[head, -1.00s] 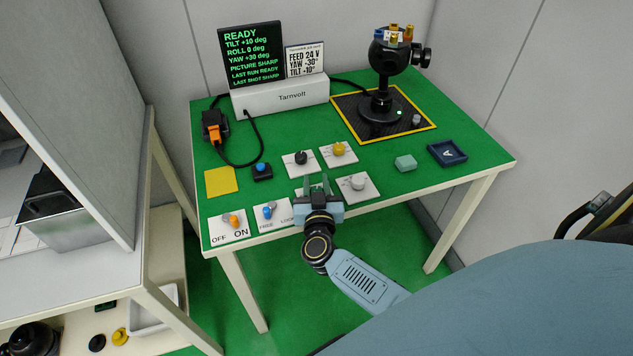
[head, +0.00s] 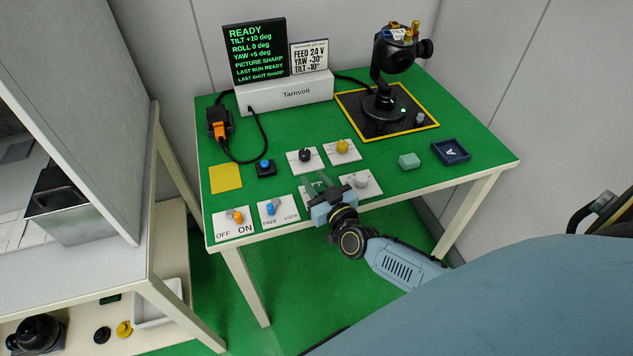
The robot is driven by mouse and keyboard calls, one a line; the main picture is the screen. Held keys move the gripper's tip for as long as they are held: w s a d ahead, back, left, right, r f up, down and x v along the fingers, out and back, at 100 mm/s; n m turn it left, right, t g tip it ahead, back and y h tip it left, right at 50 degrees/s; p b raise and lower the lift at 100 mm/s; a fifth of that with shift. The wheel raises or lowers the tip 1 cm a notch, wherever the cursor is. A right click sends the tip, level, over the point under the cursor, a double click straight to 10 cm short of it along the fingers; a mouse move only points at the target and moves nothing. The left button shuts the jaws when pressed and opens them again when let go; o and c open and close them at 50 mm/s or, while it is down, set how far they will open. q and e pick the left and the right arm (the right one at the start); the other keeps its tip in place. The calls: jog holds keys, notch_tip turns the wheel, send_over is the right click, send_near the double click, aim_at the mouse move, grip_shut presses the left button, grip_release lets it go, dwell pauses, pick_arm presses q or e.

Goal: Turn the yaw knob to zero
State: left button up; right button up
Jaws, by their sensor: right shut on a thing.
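My right gripper (head: 319,184) reaches in over the front edge of the green table. Its fingers are shut on a knob on a white plate (head: 307,190) in the front row; the fingers hide the knob. Since the yaw reading has moved with the gripper, I take this as the yaw knob. The black screen (head: 255,52) reads READY, TILT +10 deg, ROLL 0 deg, YAW +5 deg, PICTURE SHARP. The black gimbal camera (head: 397,52) stands on a yellow-edged dark mat (head: 350,100) at the back right. My left gripper is not in view.
Close around are plates with a grey knob (head: 361,181), black knob (head: 305,155), yellow knob (head: 342,147), blue FREE/LOCK switch (head: 270,208) and orange OFF/ON switch (head: 236,217). A mint block (head: 409,161) and dark tray marked A (head: 450,152) lie right.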

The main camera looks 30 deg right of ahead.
jog(key=o, duration=1)
jog(key=shift+c, duration=0.2)
jog(key=s+p, duration=0.1)
jog(key=s, duration=1.2)
jog(key=shift+s+a+p, duration=0.2)
jog(key=shift+a+p, duration=0.05)
jog(key=shift+p, duration=0.15)
